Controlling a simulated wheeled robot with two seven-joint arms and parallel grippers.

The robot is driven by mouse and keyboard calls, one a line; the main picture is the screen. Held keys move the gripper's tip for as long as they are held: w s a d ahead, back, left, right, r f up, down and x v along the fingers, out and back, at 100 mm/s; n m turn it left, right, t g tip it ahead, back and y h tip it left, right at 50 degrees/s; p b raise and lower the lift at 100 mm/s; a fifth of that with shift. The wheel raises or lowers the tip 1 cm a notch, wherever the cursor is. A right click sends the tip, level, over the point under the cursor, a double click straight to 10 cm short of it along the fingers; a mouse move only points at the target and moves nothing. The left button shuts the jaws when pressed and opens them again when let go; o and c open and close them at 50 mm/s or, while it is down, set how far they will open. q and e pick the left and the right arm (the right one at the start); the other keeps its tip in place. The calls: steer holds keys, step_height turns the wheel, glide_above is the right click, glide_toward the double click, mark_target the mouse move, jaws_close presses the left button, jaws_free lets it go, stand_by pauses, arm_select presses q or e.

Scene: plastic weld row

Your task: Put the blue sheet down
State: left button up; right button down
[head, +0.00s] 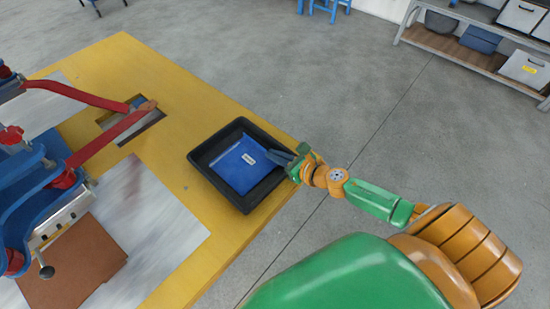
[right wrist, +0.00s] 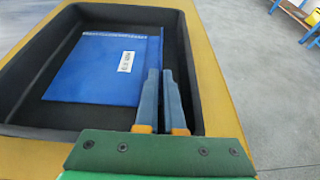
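A blue sheet with a white label (head: 238,168) lies in the black tray (head: 208,187); its labelled face also shows in the right wrist view (right wrist: 95,75). My right gripper (head: 276,154) is low at the tray's right side. Its fingers (right wrist: 161,85) are close together, with a thin blue strip seen edge-on between their tips. I cannot tell whether this strip is an edge of the labelled sheet or another sheet. My left gripper is not in view.
The tray stands on a yellow table (head: 180,90) near its right edge. Red arms (head: 85,95) and a blue fixture (head: 40,190) stand at left, beside a brown plate (head: 85,265). A shelf with bins (head: 480,45) is at the back right; the floor between is clear.

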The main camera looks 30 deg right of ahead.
steer(key=c, duration=1.5)
jaws_free()
steer(key=shift+f, duration=0.15)
steer(key=o, duration=0.5)
steer(key=shift+c, duration=0.2)
steer(key=shift+r, duration=0.2)
steer(key=shift+s+d+r, duration=0.1)
steer(key=shift+s+d, duration=0.05)
steer(key=v, duration=1.2)
steer(key=s+d+f+m+g+h, duration=0.25)
steer(key=s+f+m, duration=0.25)
steer(key=f+m, duration=0.55)
steer(key=s+d+f+m+g+h, duration=0.2)
steer(key=s+d+f+m+h, duration=0.2)
steer(key=f+m, duration=0.65)
steer(key=s+a+f+m+g+y, duration=0.1)
steer(key=s+a+f+m+g, duration=0.2)
steer(key=s+a+f+m, duration=0.2)
steer(key=s+a+f+m+g+y, duration=0.1)
steer(key=s+a+f+m+g, duration=0.3)
steer(key=s+m, duration=0.7)
steer(key=a+f, duration=0.2)
steer(key=a, duration=0.2)
steer(key=shift+a+f, duration=0.25)
steer(key=shift+a, duration=0.1)
